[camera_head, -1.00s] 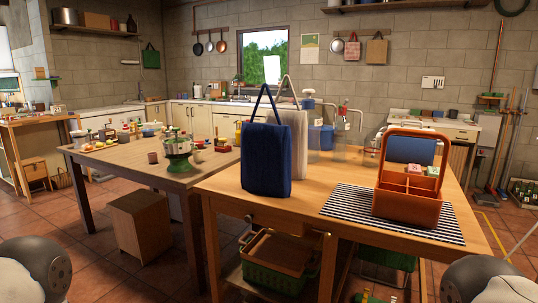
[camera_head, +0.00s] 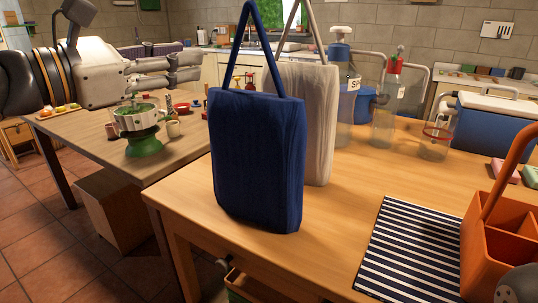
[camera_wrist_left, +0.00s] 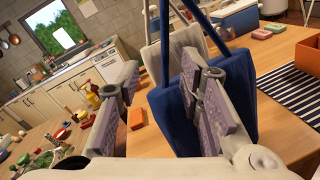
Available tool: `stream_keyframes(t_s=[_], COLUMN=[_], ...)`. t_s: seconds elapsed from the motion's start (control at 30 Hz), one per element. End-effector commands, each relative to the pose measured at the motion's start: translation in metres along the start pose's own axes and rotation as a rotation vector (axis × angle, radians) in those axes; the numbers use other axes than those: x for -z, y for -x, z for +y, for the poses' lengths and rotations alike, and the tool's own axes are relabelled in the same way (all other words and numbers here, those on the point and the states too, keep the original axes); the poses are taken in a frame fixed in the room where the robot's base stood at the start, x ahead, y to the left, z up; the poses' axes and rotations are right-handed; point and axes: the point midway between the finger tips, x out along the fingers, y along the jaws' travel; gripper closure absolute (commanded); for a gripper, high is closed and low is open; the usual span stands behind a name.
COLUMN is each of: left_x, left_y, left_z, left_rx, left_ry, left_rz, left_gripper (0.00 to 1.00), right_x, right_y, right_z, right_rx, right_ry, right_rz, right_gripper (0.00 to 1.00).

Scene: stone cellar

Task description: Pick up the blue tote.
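The blue tote (camera_head: 257,160) stands upright near the front left edge of the wooden table (camera_head: 335,225), its blue strap handle rising above it. My left gripper (camera_head: 194,67) is left of the tote, level with the lower part of its handle, fingers pointing right. In the left wrist view the gripper (camera_wrist_left: 160,75) is open, with nothing held. The blue tote (camera_wrist_left: 168,115) shows there beyond the fingers, partly hidden by the right-hand finger. My right gripper is out of view.
A pale tote (camera_head: 318,115) stands close behind the blue one. Spray bottles (camera_head: 340,100) and a blue cooler (camera_head: 490,125) are further back. A striped mat (camera_head: 415,250) and an orange caddy (camera_head: 500,235) lie to the right. A green scale (camera_head: 140,125) stands on the left table.

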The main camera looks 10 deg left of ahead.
Motion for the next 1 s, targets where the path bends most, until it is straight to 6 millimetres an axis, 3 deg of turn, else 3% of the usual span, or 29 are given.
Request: stream_keyframes(t_s=[0.1,0.2,0.37,0.6,0.87,1.0], left_x=[0.010,0.009,0.004,0.002,0.000,0.000], left_y=[-0.028,-0.050,-0.069,-0.112,-0.118,-0.118], left_z=[-0.004,-0.004,-0.003,-0.005,-0.004,-0.004], left_rx=[0.007,0.006,0.004,0.004,0.002,0.002], left_ry=[0.006,0.005,0.002,0.002,0.001,0.000], left_rz=[0.009,0.008,0.004,0.005,0.002,0.002], left_gripper=[0.66,0.66,0.66,0.66,0.66,0.95], right_x=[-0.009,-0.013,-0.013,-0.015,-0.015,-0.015], right_y=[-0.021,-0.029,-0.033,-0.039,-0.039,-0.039], right_z=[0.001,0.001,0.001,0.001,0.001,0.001], right_rx=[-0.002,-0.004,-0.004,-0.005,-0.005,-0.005], right_ry=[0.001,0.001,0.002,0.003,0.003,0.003], right_rz=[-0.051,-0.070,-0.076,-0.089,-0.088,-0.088], right_gripper=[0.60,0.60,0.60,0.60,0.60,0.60])
